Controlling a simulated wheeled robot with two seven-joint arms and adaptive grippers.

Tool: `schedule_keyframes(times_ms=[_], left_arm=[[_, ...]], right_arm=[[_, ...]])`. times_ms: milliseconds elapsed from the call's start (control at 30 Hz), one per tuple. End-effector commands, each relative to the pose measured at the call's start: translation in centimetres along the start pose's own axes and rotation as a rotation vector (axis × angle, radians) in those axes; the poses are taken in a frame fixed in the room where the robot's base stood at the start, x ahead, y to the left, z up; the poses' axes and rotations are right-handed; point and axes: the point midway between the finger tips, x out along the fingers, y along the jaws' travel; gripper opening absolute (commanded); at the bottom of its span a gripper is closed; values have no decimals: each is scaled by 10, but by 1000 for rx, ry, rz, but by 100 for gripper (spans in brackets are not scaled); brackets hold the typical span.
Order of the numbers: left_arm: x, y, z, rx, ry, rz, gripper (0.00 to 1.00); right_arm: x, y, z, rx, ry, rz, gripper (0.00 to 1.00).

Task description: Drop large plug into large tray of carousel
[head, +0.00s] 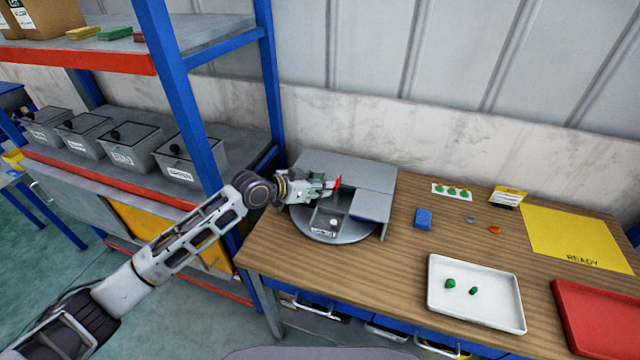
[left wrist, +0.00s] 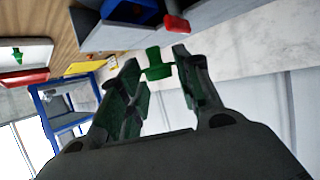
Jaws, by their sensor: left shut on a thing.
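My left gripper (head: 322,184) reaches over the open part of the grey carousel (head: 345,165) on the wooden table. It is shut on a green plug (left wrist: 158,62), which shows between the fingertips in the left wrist view (left wrist: 160,78). In the head view the fingers mostly hide the plug. A compartment of the carousel with a white label (head: 323,233) and a small white round thing (head: 333,222) lies below the gripper. I cannot read which tray it is. A red part (head: 337,183) stands beside the fingertips. My right gripper is not in view.
A white tray (head: 478,317) holds two small green pieces (head: 450,283). A blue block (head: 423,218), a card with green pieces (head: 452,190), a yellow mat (head: 575,238) and a red tray (head: 600,318) lie to the right. A blue shelf post (head: 190,110) stands left of the table.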

Motion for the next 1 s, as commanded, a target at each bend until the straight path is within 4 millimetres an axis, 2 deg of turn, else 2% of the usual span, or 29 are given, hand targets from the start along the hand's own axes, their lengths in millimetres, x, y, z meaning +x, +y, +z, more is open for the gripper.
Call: schedule_keyframes(times_ms=[600,1000], left_arm=[[16,0,34,0,0,0,22],[19,0,40,0,0,0,22]], right_arm=[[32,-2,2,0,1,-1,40],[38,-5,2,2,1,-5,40]])
